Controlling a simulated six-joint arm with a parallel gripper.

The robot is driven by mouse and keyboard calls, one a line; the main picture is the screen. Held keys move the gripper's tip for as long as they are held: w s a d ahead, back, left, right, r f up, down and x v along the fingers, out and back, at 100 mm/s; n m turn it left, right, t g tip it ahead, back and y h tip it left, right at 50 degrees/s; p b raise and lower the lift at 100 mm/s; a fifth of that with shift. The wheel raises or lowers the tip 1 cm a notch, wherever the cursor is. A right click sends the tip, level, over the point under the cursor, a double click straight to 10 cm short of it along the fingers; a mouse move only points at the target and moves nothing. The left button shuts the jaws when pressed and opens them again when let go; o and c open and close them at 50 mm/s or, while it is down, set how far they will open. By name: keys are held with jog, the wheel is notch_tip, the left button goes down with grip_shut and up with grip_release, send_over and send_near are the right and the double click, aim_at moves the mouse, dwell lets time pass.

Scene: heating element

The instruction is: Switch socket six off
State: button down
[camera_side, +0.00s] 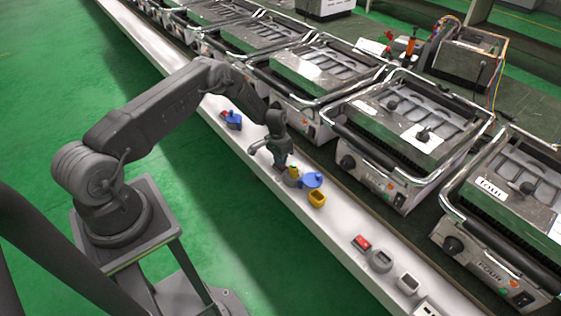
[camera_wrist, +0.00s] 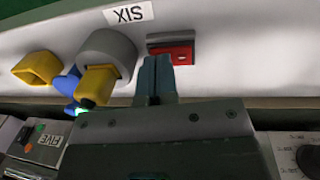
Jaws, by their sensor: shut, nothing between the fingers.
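In the wrist view the label SIX (camera_wrist: 128,13) is upside down on the white ledge. Below it is a grey round socket (camera_wrist: 108,48) with a yellow plug (camera_wrist: 99,82) in it. A red switch (camera_wrist: 184,54) sits just right of the socket. My gripper (camera_wrist: 157,64) is shut and empty, its tips at the near-left edge of the red switch; I cannot tell whether they touch it. The red switch is hidden there.
Another red switch (camera_side: 362,243) and grey socket (camera_side: 381,261) lie further along the white ledge (camera_side: 338,228). Contact grills (camera_side: 385,165) line the far side. Green floor is open on the near side.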

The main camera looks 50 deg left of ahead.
jog(key=shift+f, duration=0.3)
jog(key=shift+d+f, duration=0.15)
jog(key=shift+f, duration=0.15)
jog(key=shift+s, duration=0.1)
jog(key=shift+a+r, duration=0.1)
jog(key=shift+a, duration=0.75)
jog(key=shift+r, duration=0.2)
